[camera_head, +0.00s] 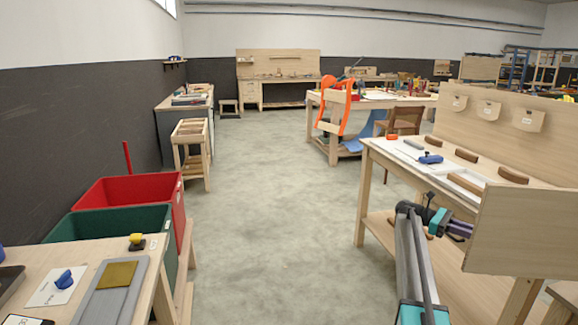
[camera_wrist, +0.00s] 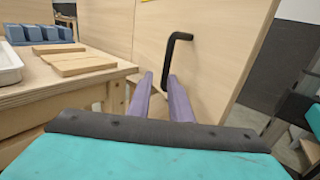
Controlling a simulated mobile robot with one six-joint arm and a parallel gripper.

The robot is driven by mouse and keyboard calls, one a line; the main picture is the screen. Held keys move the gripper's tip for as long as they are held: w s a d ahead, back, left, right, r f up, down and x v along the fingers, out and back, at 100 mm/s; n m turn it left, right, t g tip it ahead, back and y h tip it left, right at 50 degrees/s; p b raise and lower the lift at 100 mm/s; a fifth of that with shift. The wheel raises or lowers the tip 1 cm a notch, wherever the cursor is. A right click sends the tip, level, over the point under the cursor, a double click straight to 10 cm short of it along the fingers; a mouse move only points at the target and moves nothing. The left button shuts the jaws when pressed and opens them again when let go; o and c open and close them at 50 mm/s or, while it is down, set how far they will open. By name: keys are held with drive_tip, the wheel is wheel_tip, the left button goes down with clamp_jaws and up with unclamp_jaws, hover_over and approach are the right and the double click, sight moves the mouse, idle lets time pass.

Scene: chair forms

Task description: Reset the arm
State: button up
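My arm, grey with teal parts, rises from the bottom right of the head view, and my gripper (camera_head: 461,231) with its purple fingers points right, in front of the workbench. In the wrist view my gripper (camera_wrist: 160,80) shows two purple fingers with a gap between them.
The workbench (camera_head: 375,146) carries a white tray, wooden blocks and tools. A wooden panel (camera_head: 525,230) stands out at its front right. A red bin (camera_head: 125,190) and a green bin (camera_head: 105,222) stand at left. The grey floor (camera_head: 265,200) between is clear.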

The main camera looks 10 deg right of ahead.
drive_tip(key=s+a+f+n+t+h+p, duration=0.1)
drive_tip(key=s+a+f+n+t, duration=0.15)
drive_tip(key=a+f, duration=0.95)
drive_tip(key=s+a+f+n+t+h+p, duration=0.15)
drive_tip(key=a+f+n, duration=0.25)
drive_tip(key=a+f, duration=0.75)
drive_tip(key=s+a+f+m+t+y, duration=0.1)
drive_tip(key=s+a+f+y, duration=0.2)
drive_tip(key=s+a+f, duration=0.45)
drive_tip(key=s+a+f+m+y+p, duration=0.1)
drive_tip(key=s+a+f+y, duration=0.3)
drive_tip(key=s+f, duration=0.7)
drive_tip(key=s+a+f+m+t+y, duration=0.1)
drive_tip(key=s+a+f+m, duration=0.1)
drive_tip(key=s+a+f, duration=0.65)
drive_tip(key=s+a+f+m+t+y, duration=0.2)
drive_tip(key=s+a+m+y, duration=0.3)
drive_tip(key=a+m, duration=0.5)
drive_tip(key=shift+s+a+f+m+y, duration=0.25)
drive_tip(key=shift+f+m+y, duration=0.1)
drive_tip(key=shift+y, duration=0.3)
drive_tip(key=shift+d, duration=0.1)
